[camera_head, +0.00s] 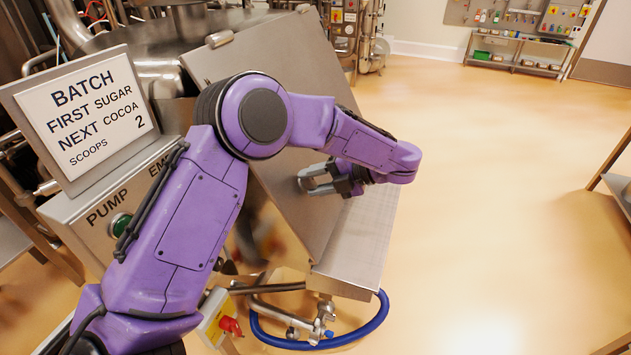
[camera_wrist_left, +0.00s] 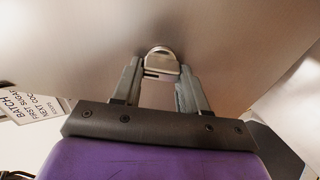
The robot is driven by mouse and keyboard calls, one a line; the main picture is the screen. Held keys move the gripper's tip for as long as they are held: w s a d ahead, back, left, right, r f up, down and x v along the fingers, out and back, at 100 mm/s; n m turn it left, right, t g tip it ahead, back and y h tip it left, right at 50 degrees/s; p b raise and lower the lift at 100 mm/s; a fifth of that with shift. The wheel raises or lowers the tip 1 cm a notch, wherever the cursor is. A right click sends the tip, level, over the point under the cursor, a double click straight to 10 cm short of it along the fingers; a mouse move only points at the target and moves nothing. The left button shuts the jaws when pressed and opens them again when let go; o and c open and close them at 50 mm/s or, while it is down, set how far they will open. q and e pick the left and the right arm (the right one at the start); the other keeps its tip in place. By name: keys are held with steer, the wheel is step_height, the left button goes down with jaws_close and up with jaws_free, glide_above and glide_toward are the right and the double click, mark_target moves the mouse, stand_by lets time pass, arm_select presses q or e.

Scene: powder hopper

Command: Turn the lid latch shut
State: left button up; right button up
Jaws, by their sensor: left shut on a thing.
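The lid (camera_head: 265,65) is a large flat steel panel that stands tilted in the head view. Its brushed face fills most of the left wrist view (camera_wrist_left: 75,55). The lid latch (camera_wrist_left: 161,62) is a small rounded metal tab on that face. My left gripper (camera_head: 308,180) is at the lid's face, with its grey fingers against it. In the left wrist view my left gripper (camera_wrist_left: 160,78) is shut on the latch, one finger at each side. In the head view the fingers largely hide the latch. My right gripper is in neither view.
A batch sign (camera_head: 95,110) stands at the left above a panel marked PUMP with a green button (camera_head: 120,224). A steel ledge (camera_head: 358,240) lies below the lid.

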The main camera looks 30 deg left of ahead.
arm_select(q)
steer(key=o, duration=1.1)
steer(key=shift+a, duration=0.1)
steer(key=shift+c, duration=0.2)
steer(key=v, duration=1)
steer(key=shift+d+b, duration=0.2)
steer(key=shift+b, duration=0.1)
steer(key=shift+r, duration=0.1)
